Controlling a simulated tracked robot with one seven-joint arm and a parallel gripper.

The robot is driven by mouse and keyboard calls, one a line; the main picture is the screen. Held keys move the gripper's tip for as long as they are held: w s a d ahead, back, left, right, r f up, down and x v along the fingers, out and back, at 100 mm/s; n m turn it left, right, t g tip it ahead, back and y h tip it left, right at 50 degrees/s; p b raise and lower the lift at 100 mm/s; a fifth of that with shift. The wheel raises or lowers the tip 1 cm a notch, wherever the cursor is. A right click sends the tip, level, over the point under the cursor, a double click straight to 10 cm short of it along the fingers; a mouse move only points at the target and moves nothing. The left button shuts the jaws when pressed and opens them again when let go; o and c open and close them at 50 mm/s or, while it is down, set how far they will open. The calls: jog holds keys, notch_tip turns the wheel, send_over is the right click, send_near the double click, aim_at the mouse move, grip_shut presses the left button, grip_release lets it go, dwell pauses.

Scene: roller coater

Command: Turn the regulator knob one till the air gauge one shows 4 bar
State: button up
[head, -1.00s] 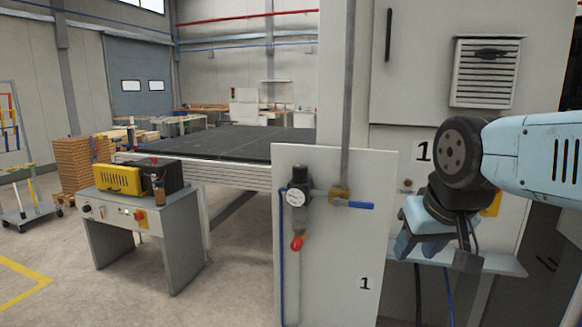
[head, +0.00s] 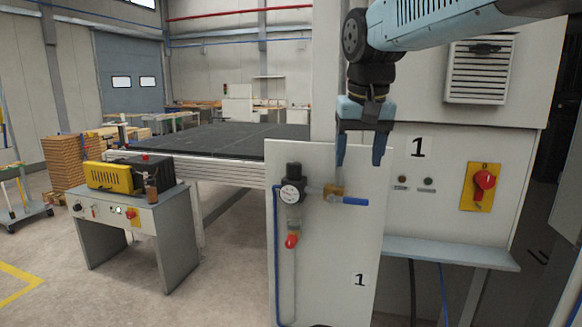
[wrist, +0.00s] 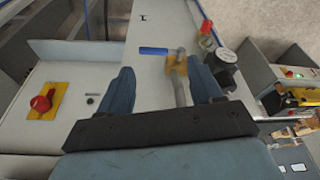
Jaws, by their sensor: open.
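The regulator knob (head: 293,168) is a black cap on top of the air regulator, on the white panel marked 1 (head: 340,255). The round white air gauge (head: 290,194) sits on the regulator's front just below it; its reading is too small to tell. In the wrist view the black regulator (wrist: 222,62) shows just beyond the right finger. My gripper (head: 359,150) is open and empty, fingers pointing down, to the right of and slightly above the knob. In the wrist view its blue fingers (wrist: 162,88) spread either side of the pipe and brass valve.
A blue valve lever (head: 355,201) and brass fitting (head: 334,190) stick out right of the regulator, below my gripper. A red-tipped part (head: 292,241) hangs under it. A grey vertical pipe rises behind my gripper. A red switch on a yellow plate (head: 481,187) is at right.

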aim_at(293, 163)
jog(key=w+a+r+m+g, duration=0.1)
jog(key=w+a+r+g, duration=0.15)
jog(key=w+a, duration=0.4)
jog(key=w+a+r+g, duration=0.1)
jog(key=w+a+r, duration=0.35)
jog(key=w, duration=0.35)
jog(key=f, duration=1.4)
jog(key=shift+a, duration=0.2)
jog(key=shift+c, duration=0.5)
jog(key=shift+r, duration=0.1)
jog(key=c, duration=1)
jog(key=shift+o, duration=0.2)
jog(key=m, duration=0.3)
jog(key=shift+m, duration=0.3)
jog(key=shift+a+m, duration=0.1)
jog(key=shift+m, duration=1.5)
